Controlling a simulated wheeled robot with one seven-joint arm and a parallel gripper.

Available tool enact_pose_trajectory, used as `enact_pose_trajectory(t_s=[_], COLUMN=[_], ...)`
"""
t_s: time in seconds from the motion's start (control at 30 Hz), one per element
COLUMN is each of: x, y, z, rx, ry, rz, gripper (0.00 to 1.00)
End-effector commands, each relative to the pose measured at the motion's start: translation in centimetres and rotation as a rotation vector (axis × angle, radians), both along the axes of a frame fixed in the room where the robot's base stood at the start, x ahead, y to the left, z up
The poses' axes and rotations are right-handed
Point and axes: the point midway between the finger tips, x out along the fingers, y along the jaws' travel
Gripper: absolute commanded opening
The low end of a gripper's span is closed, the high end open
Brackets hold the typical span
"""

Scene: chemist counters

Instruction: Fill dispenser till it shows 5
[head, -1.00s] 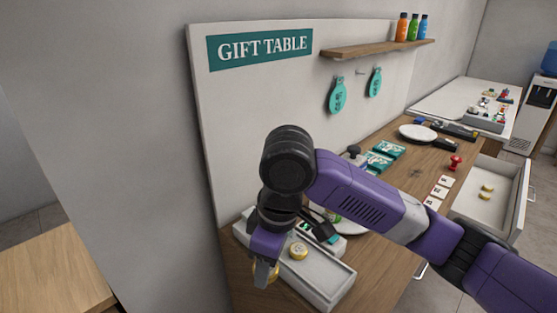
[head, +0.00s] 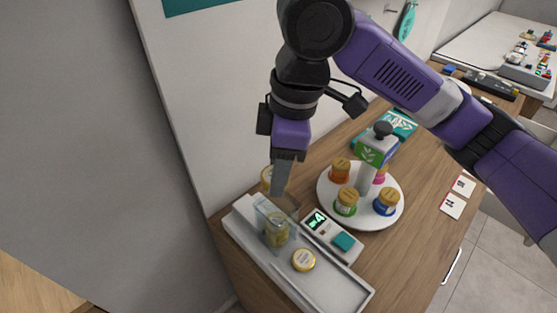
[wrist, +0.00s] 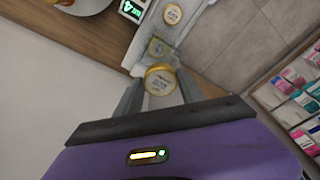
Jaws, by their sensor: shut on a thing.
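The dispenser is a long pale grey tray (head: 350,291) with a clear upright box (head: 262,215) at its far left end. Gold discs (head: 276,233) are seen inside the box. The display (head: 317,221) beside it reads 4 in green; it also shows in the wrist view (wrist: 132,8). My gripper (head: 279,185) is shut on a gold-lidded disc (wrist: 160,80), just above and beside the clear box. The held disc (head: 267,178) is partly hidden by a finger in the head view. Another gold disc (head: 303,260) lies on the tray.
A teal button (head: 343,242) is on the display unit. A white round stand (head: 332,212) with several coloured gold-lidded jars is to the right. The wall board (head: 200,110) is close behind my gripper. Cards (head: 463,185) lie at right.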

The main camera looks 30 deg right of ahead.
Motion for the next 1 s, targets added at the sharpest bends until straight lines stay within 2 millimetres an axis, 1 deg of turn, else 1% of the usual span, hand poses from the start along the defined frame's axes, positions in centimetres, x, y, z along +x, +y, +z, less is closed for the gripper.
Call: enact_pose_trajectory(t_s=[1.0], x=[0.0], y=[0.0], z=[-5.3], rx=[0.001], ry=[0.000], rz=[-0.001], gripper=[0.07])
